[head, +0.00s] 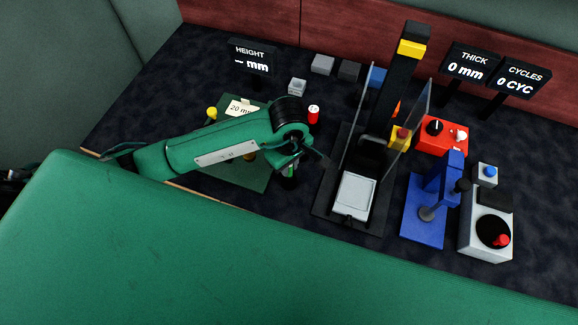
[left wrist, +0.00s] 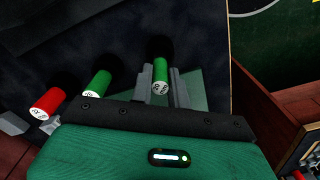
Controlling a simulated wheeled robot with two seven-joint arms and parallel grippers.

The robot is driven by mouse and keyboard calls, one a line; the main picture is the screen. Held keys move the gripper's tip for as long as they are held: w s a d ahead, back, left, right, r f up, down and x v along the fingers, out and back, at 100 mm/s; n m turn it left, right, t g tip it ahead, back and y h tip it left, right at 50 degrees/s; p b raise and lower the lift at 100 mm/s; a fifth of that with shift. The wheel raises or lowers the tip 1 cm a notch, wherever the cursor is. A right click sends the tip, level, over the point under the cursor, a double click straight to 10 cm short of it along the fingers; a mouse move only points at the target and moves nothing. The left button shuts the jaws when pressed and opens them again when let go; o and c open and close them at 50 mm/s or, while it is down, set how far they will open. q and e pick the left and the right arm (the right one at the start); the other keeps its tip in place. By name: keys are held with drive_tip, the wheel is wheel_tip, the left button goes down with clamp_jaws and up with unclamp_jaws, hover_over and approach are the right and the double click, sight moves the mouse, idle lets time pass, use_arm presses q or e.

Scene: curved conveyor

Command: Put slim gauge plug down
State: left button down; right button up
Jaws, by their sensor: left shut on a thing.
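My left gripper (head: 290,168) is low at the right edge of the green mat (head: 262,182) in the head view. In the left wrist view its fingers (left wrist: 161,88) are shut on a plug with a green grip and a marked white end, the slim gauge plug (left wrist: 160,76). Its dark far part blends into the dark surface, so I cannot tell whether it touches anything. In the head view the arm and fingers hide most of it. Another green plug (left wrist: 97,83) and a red plug (left wrist: 46,103) stand to its left in the wrist view. My right gripper is not in view.
A press-like stand with clear panels and a pale plate (head: 355,195) is just right of the gripper. A blue fixture (head: 424,222) and a grey box with a red knob (head: 487,232) stand farther right. A "20 mm" card (head: 241,107) and yellow-topped plug (head: 211,113) are left.

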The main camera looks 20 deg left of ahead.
use_arm(q)
wheel_tip(320, 180, down, 2)
drive_tip(key=shift+f, duration=0.1)
drive_tip(key=shift+f, duration=0.2)
drive_tip(key=c, duration=1.3)
unclamp_jaws()
drive_tip(key=shift+r, duration=0.1)
drive_tip(key=shift+c, duration=0.2)
